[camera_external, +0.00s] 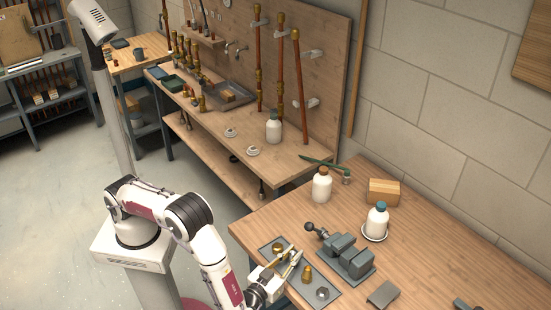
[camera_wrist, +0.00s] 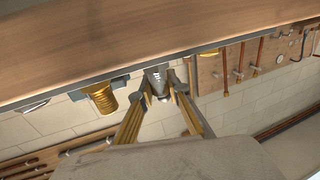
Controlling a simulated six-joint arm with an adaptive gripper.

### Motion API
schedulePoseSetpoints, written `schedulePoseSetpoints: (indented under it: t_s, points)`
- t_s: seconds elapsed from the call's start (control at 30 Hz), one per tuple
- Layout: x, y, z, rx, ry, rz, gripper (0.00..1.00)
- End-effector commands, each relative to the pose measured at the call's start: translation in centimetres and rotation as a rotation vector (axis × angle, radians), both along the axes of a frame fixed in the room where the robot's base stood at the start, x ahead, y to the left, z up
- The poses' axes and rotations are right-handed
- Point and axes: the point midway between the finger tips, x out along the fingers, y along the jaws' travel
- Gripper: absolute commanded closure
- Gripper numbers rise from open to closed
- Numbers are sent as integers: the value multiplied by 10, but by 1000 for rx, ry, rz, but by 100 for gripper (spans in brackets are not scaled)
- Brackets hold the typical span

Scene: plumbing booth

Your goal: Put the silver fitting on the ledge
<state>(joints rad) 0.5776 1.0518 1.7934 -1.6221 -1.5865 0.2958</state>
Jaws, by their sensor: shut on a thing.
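My gripper (camera_external: 294,262) is low over the grey tray (camera_external: 331,302) on the front workbench. In the wrist view my gripper (camera_wrist: 158,92) has its two fingers closed around a small silver fitting (camera_wrist: 157,78), which sits between the fingertips. The fitting is close to the tray edge in that view; I cannot tell whether it touches the tray. No surface is clearly identifiable as the ledge; a small grey metal plate (camera_external: 383,293) lies right of the tray.
A brass fitting (camera_external: 307,274) stands on the tray beside my gripper, with a silver ring-shaped part (camera_external: 322,293) near it. A grey vise (camera_external: 346,257) stands just behind. White bottles (camera_external: 321,185) and a wooden block (camera_external: 384,192) are farther back.

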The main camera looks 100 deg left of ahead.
Motion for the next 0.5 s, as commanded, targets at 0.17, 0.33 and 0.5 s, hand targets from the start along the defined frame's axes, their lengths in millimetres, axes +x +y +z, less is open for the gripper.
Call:
schedulePoseSetpoints:
  t_s: [0.17,0.33,0.5]
  points:
    - [0,0,3,-1,-1,0,100]
    - [0,0,12,0,-2,0,100]
    - [0,0,28,-2,-3,0,100]
